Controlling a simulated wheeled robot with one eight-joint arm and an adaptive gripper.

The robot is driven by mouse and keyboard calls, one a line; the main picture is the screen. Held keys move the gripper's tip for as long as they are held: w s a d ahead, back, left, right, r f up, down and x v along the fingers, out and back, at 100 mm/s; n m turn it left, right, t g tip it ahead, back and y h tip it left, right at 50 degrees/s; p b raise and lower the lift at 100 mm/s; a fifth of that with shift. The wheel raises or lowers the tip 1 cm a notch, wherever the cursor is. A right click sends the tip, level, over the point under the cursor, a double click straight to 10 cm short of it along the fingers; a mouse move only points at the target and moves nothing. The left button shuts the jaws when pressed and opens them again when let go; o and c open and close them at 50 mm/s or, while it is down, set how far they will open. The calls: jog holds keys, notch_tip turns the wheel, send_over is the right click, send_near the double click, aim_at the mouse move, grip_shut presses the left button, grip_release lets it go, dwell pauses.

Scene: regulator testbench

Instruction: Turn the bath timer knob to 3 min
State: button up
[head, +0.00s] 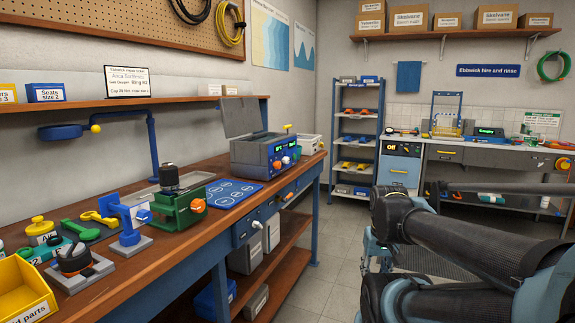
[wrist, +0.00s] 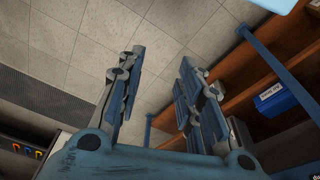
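The bath (head: 262,151) is a grey box with a raised lid (head: 243,116), standing towards the far end of the left workbench. The timer knob's markings and setting are too small to read. My gripper (wrist: 161,58) is open and empty in the wrist view, with its two fingers apart above the tiled floor. The bath does not show in the wrist view. My arm fills the lower right of the head view, away from the bath.
The workbench (head: 107,284) holds a green fixture (head: 180,208), a blue stand (head: 128,229) and a yellow parts bin (head: 24,293). The aisle floor (head: 335,250) is clear between the bench and my arm. A shelf rack (head: 357,137) and a counter (head: 455,152) stand at the back.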

aim_at(288, 161)
jog(key=o, duration=0.4)
jog(key=shift+a+r+m, duration=0.3)
jog(key=shift+a+r, duration=0.25)
jog(key=shift+r, duration=0.15)
jog(key=w+a+r+m+y, duration=0.3)
jog(key=w+a+r+m, duration=0.1)
jog(key=w, duration=0.3)
jog(key=w+a+r+m+y, duration=0.3)
jog(key=w+a+r+m, duration=0.1)
jog(key=w, duration=0.4)
jog(key=w+a+r+m+y, duration=0.3)
jog(key=w+a+r+m, duration=0.1)
jog(key=w, duration=0.3)
jog(key=w+d+r+m+t+y, duration=0.15)
jog(key=w+r+m+y, duration=0.35)
jog(key=w, duration=0.7)
jog(key=w+r+m+t+y, duration=0.1)
jog(key=w+m+t+y, duration=0.2)
jog(key=w+m, duration=0.65)
jog(key=w+a+n, duration=0.1)
jog(key=w+a, duration=0.2)
jog(key=a, duration=0.2)
jog(key=w+a, duration=0.2)
jog(key=a, duration=0.4)
jog(key=w+a+n, duration=0.1)
jog(key=w+a, duration=0.2)
jog(key=a, duration=0.2)
jog(key=shift+w+a+f+n+g, duration=0.25)
jog(key=shift+w+n, duration=0.05)
jog(key=shift+n, duration=0.05)
